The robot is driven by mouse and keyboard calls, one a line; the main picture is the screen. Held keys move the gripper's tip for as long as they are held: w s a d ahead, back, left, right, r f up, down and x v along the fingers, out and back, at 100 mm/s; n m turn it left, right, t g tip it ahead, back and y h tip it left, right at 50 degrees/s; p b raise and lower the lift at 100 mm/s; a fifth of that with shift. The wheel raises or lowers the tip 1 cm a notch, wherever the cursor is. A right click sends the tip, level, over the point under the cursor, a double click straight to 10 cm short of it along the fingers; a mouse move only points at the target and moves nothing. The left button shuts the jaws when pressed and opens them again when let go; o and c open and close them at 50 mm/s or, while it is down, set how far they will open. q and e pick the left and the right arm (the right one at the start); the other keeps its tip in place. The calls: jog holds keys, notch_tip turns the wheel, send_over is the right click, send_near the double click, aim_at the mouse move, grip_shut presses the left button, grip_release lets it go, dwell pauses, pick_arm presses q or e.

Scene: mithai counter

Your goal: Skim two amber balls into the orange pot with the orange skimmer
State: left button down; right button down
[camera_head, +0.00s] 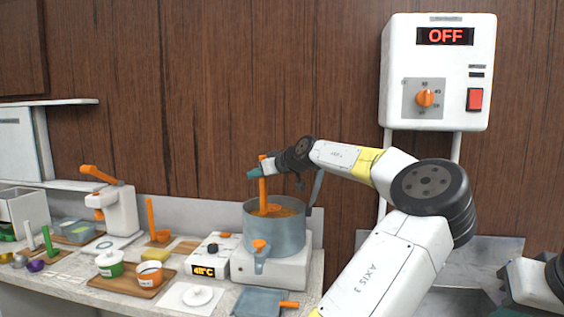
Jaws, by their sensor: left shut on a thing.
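My left gripper (256,173) is shut on the upright handle of the orange skimmer (263,195), above the large blue-grey pot (276,238). The skimmer's lower end goes down into the orange contents of this pot, and its head is hidden. I cannot make out separate amber balls there. The small orange pot (150,280), white-rimmed with an orange body, stands on a wooden board to the left, beside a green pot (110,269). My right gripper is out of view; only part of that arm shows at the lower right.
The large pot sits on a white cooker, with a control box (207,256) reading about 48°C to its left. A white lid (198,296) and a blue-grey tray (257,304) lie in front. A wall box (437,75) reads OFF. A white press-like machine (117,210) stands farther left.

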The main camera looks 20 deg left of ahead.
pick_arm(q)
notch_tip(320, 180, down, 7)
jog(key=shift+f, duration=0.2)
dwell(0.3)
dwell(1.1)
notch_tip(320, 180, up, 10)
dwell(0.8)
jog(key=shift+r, duration=0.15)
dwell(1.7)
notch_tip(320, 180, up, 4)
jog(key=shift+f, duration=0.1)
jog(key=shift+s, duration=0.1)
dwell(0.6)
